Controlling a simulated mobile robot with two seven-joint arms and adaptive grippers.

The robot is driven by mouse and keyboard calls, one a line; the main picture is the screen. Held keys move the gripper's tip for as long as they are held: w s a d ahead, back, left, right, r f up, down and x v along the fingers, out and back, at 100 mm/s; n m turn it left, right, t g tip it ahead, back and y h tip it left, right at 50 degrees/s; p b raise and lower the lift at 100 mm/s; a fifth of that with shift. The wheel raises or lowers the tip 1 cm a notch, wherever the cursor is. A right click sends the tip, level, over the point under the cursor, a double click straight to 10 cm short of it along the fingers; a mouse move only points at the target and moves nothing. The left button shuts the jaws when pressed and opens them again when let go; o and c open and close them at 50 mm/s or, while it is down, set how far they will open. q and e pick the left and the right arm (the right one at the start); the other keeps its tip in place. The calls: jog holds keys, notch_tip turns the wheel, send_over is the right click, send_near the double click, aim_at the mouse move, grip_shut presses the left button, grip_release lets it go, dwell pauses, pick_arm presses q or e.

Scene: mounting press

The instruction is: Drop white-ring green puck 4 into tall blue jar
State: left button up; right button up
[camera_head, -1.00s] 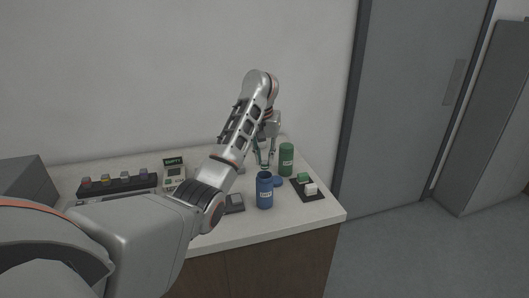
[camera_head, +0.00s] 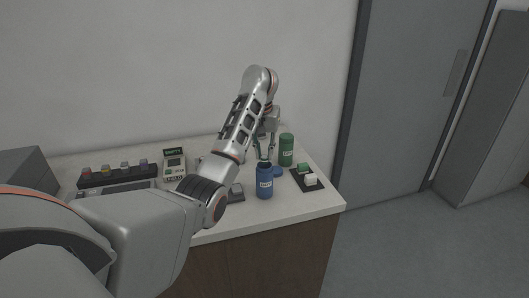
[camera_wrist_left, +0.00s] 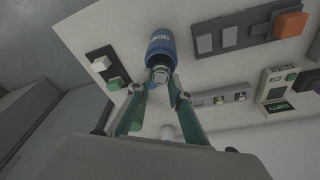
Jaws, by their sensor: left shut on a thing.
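The tall blue jar (camera_head: 265,184) stands upright and uncapped near the counter's front edge; it also shows in the left wrist view (camera_wrist_left: 160,43). My left gripper (camera_head: 264,157) is right above the jar's mouth, pointing down. In the left wrist view its fingers (camera_wrist_left: 158,88) are shut on a small, pale greyish puck (camera_wrist_left: 161,74), which lines up with the jar's mouth. Its green colour and number cannot be made out. I cannot tell whether the puck is over the rim or partly inside. My right gripper is not in view.
A green jar (camera_head: 286,149) stands behind the blue one, with a blue lid (camera_head: 277,171) between them. A dark tray (camera_head: 307,189) holds a green and a white block to the right. A rack (camera_head: 118,180) with coloured knobs and a labelled box (camera_head: 174,164) stand at left.

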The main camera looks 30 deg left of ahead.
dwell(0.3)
pick_arm(q)
jog(key=o, duration=0.9)
jog(key=shift+o, duration=0.2)
jog(key=shift+r, duration=0.1)
jog(key=shift+w+v, duration=0.2)
jog(key=shift+v, duration=0.75)
jog(key=shift+w+v, duration=0.15)
jog(key=shift+v, duration=0.8)
jog(key=shift+w+v, duration=0.2)
jog(key=shift+v, duration=0.75)
jog(key=shift+a, duration=0.2)
